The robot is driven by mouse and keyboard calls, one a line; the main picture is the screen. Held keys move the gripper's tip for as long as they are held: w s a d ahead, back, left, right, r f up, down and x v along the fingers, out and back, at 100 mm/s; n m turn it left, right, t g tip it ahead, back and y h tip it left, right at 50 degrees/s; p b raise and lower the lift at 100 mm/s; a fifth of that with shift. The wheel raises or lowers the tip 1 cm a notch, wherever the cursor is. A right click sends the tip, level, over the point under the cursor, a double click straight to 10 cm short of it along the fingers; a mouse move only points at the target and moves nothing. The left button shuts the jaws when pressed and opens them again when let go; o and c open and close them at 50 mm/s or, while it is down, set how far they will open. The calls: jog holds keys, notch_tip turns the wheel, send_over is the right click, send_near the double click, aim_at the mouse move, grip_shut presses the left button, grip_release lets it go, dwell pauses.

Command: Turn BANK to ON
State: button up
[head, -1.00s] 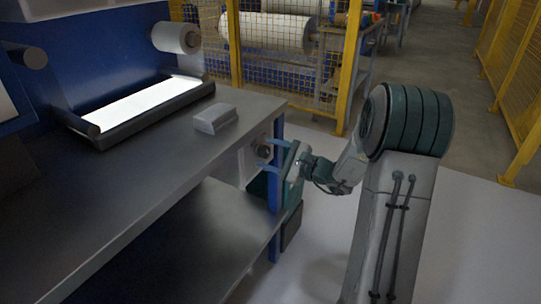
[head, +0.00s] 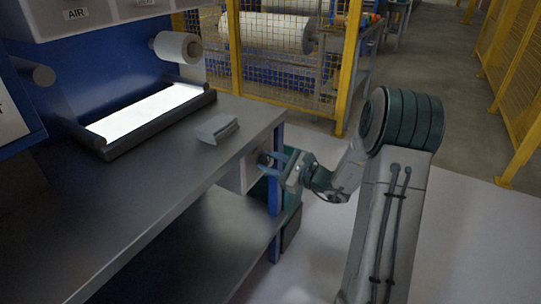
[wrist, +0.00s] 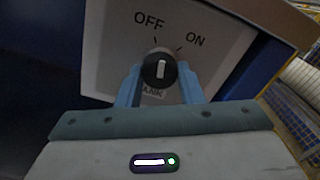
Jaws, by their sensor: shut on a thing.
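The BANK switch is a round black knob (wrist: 159,69) with a white pointer line, on a pale panel (wrist: 105,60) in the wrist view. OFF is printed up and left of it, ON up and right; the name below is partly hidden. The pointer stands nearly upright in the picture, closer to the OFF tick than to the ON tick. My gripper (wrist: 160,82) is shut on the knob, one blue finger on each side. In the head view my gripper (head: 268,165) reaches from the right to the bench's end, where the knob is mostly hidden.
The grey bench top (head: 165,165) and its blue leg (head: 275,200) are close to my gripper. A small grey block (head: 216,129) lies on the bench. A yellow mesh fence (head: 290,60) stands behind. The floor to the right is clear.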

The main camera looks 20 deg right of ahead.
jog(key=m+p, duration=0.1)
jog(key=p, duration=0.1)
jog(key=m+p, duration=0.4)
jog(key=shift+r, duration=0.25)
jog(key=m+p, duration=0.3)
jog(key=shift+f, duration=0.2)
jog(key=shift+m+p, duration=0.3)
jog(key=shift+p, duration=0.05)
jog(key=o, duration=1)
jog(key=shift+c, duration=0.2)
jog(key=shift+s, duration=0.1)
jog(key=p+v, duration=0.1)
jog(key=v, duration=1.2)
jog(key=shift+s+d, duration=0.25)
